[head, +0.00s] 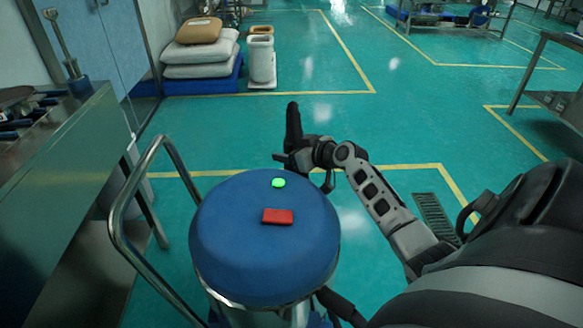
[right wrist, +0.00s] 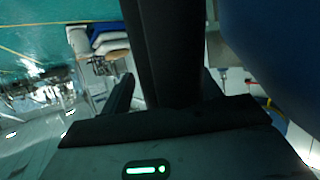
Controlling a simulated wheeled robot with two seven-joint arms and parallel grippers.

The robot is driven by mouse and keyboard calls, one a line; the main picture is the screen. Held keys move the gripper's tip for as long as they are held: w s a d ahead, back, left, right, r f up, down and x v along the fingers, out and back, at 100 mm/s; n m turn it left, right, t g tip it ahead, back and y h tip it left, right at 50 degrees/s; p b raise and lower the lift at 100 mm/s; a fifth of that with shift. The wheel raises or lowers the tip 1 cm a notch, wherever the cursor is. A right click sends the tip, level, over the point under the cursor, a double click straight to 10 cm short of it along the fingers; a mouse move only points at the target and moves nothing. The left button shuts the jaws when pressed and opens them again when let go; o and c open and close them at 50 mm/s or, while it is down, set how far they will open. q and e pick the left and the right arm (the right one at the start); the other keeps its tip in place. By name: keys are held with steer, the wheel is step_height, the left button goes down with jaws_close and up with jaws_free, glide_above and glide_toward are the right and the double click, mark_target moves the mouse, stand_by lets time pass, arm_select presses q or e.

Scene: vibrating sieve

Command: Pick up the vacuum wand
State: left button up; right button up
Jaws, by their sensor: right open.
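A black upright rod, which looks like the vacuum wand (head: 293,122), stands just behind the blue-topped vacuum in the head view. Its lower part is hidden by my gripper and the vacuum. My right gripper (head: 299,162) is at the rod, reaching in from the right. In the right wrist view, a thick dark tube (right wrist: 175,45), apparently the same wand, passes between the open fingers of my right gripper (right wrist: 166,88). I cannot tell whether a finger touches it. My left gripper is not in view.
The vacuum's blue lid (head: 225,235) carries a green and a red button. A bent metal handle (head: 125,215) stands left of it, beside a steel table (head: 70,125). Sacks (head: 200,55) and a white bin (head: 262,62) are at the back. Open green floor lies beyond.

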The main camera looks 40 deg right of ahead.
steer(key=c, duration=1.1)
steer(key=shift+o, duration=0.2)
steer(key=shift+r, duration=0.1)
